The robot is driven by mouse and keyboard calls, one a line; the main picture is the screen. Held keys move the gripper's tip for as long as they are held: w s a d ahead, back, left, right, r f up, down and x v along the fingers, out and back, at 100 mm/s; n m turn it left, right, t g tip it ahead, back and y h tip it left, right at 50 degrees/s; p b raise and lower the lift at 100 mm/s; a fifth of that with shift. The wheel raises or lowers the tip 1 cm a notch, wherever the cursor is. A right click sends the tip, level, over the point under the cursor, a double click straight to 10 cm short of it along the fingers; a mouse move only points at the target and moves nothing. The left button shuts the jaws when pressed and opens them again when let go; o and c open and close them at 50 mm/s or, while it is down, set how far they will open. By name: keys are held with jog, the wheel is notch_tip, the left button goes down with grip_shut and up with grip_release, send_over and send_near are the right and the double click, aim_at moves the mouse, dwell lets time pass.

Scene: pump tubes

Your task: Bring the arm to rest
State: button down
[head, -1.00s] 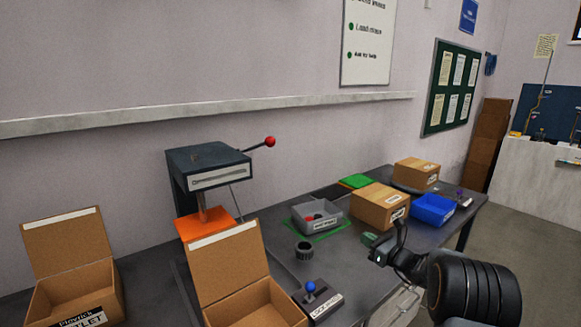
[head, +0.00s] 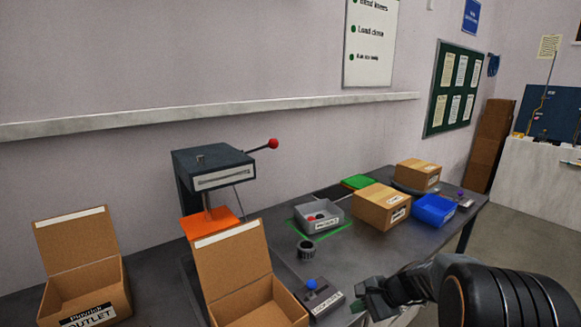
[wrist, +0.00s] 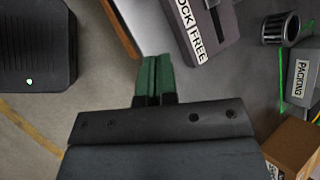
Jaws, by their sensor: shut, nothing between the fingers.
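My gripper (wrist: 154,80) shows in the wrist view with its two green fingers pressed together and nothing between them. In the head view my gripper (head: 368,291) is at the lower right, by the front edge of the dark bench (head: 385,262). It is apart from the things on the bench. My arm reaches in from the right edge of the head view. A small box with a blue knob (head: 311,284) lies just left of the gripper. In the wrist view the lettered face of this box (wrist: 198,35) lies ahead and to the right of the fingers.
Open cartons (head: 237,262) stand at the left, with a press with a red-knobbed lever (head: 213,170) behind. A dark ring (head: 306,250), a grey tray (head: 338,224), closed boxes (head: 381,203) and a blue bin (head: 434,212) stand along the bench. Floor lies open at right.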

jog(key=s+a+r+n+h+p, duration=0.1)
jog(key=s+r+n+h+p, duration=0.3)
jog(key=s+r+n+h, duration=0.4)
jog(key=shift+s+a+r+n+t, duration=0.15)
jog(key=shift+s+r+n+t, duration=0.25)
jog(key=shift+s+r+n, duration=3.15)
jog(key=shift+s+f+m, duration=0.95)
jog(key=shift+f+m, duration=0.05)
jog(key=shift+m, duration=0.05)
